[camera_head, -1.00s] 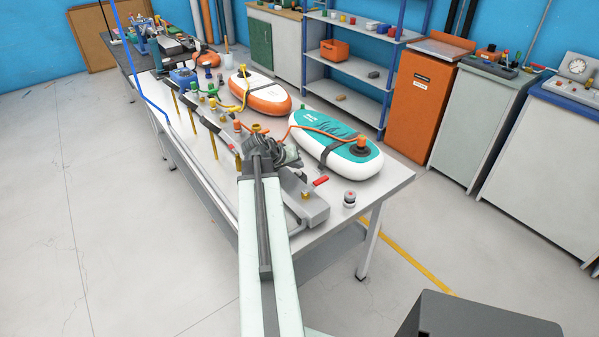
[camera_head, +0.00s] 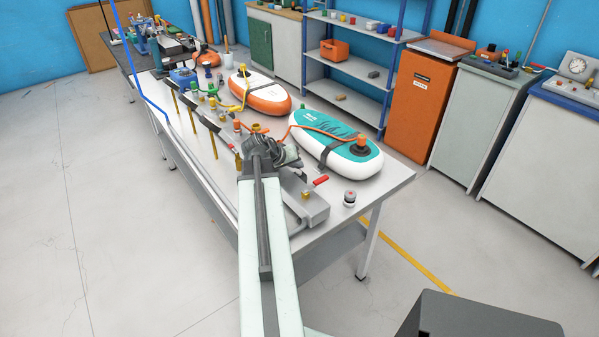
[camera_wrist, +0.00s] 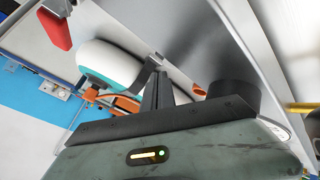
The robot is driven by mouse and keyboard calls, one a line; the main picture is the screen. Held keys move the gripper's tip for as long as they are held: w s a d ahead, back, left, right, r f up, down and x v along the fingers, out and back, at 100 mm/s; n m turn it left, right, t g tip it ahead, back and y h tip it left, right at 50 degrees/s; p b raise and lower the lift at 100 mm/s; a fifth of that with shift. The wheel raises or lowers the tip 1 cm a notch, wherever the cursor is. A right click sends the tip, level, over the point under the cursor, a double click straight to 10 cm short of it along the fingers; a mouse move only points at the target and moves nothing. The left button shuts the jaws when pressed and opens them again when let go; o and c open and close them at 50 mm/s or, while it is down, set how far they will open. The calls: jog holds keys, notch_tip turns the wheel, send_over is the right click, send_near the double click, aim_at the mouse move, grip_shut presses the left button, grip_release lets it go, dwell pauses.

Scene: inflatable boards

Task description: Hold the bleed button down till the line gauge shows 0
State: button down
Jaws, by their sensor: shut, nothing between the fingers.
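My gripper (camera_head: 258,143) is over the near part of the bench, among the hose fittings, at the far end of my outstretched arm. In the wrist view its dark fingers (camera_wrist: 157,84) are together with nothing between them. A black round part (camera_wrist: 235,94) is just right of the fingers in the wrist view; I cannot tell if they touch it. Part of a pale, rounded rim with marks (camera_wrist: 281,132) shows at the right, too cut off to read. I cannot pick out the bleed button or a line gauge reading; my gripper and arm hide part of the bench.
A teal and white board (camera_head: 335,145) and an orange and white board (camera_head: 258,92) lie on the bench (camera_head: 390,183). A grey unit (camera_head: 309,206) with a red lever (camera_head: 321,180) is right of my arm.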

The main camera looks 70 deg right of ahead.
jog(key=shift+f, duration=0.3)
jog(key=shift+a+f+b, duration=0.25)
jog(key=shift+f+b, duration=0.2)
jog(key=shift+b, duration=0.25)
jog(key=shift+f, duration=0.15)
jog(key=shift+a+f+b, duration=0.1)
jog(key=shift+f+b, duration=0.05)
jog(key=shift+b, duration=0.25)
dwell(0.9)
dwell(5.5)
